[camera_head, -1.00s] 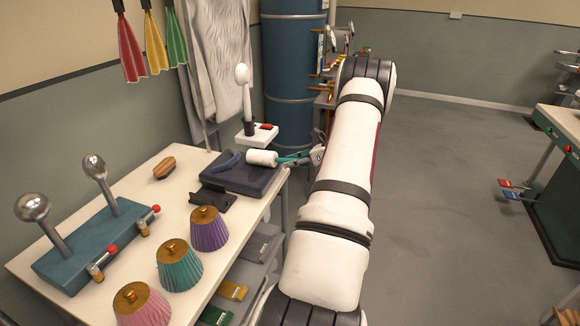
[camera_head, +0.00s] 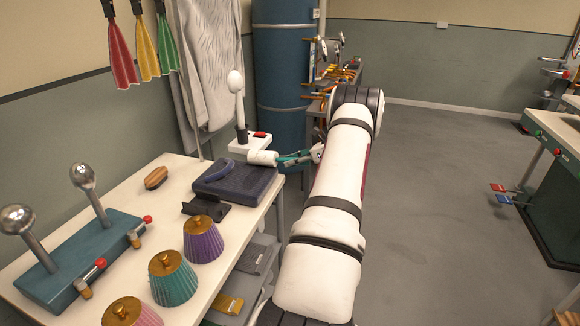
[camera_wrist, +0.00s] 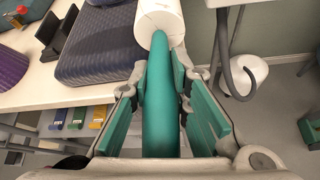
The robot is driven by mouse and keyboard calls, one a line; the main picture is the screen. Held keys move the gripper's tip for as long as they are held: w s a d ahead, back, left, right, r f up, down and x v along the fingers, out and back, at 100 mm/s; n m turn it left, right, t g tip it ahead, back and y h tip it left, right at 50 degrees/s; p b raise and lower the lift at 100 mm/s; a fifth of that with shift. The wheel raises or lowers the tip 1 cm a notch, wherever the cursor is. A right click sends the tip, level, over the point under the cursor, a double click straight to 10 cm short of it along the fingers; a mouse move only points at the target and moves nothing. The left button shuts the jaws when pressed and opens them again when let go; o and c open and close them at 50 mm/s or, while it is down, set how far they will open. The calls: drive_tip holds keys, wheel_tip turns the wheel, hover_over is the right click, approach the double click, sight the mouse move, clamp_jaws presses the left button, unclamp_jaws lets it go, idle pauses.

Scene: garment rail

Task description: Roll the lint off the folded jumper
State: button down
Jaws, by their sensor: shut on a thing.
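The folded jumper (camera_head: 236,186) is a dark navy ribbed block on the white table, near its right edge. It also shows at upper left in the wrist view (camera_wrist: 97,52). The lint roller has a white roll (camera_head: 262,158) and a teal handle (camera_wrist: 160,105). My gripper (camera_head: 308,155) is shut on the handle, with teal finger pads on both sides of it in the wrist view (camera_wrist: 160,88). The roll is at the jumper's far right edge; I cannot tell whether it touches. Any lint is too small to make out.
A black holder (camera_head: 206,206) stands left of the jumper. Several pleated shades (camera_head: 203,240) stand in front. A brush (camera_head: 156,178) lies behind. A white stand (camera_head: 249,146) is beyond the roll, near a blue cylinder (camera_head: 285,80).

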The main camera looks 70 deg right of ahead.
drive_tip(key=shift+d+r, duration=0.1)
drive_tip(key=shift+r, duration=0.1)
drive_tip(key=shift+r+p, duration=1.8)
drive_tip(key=shift+r, duration=1.6)
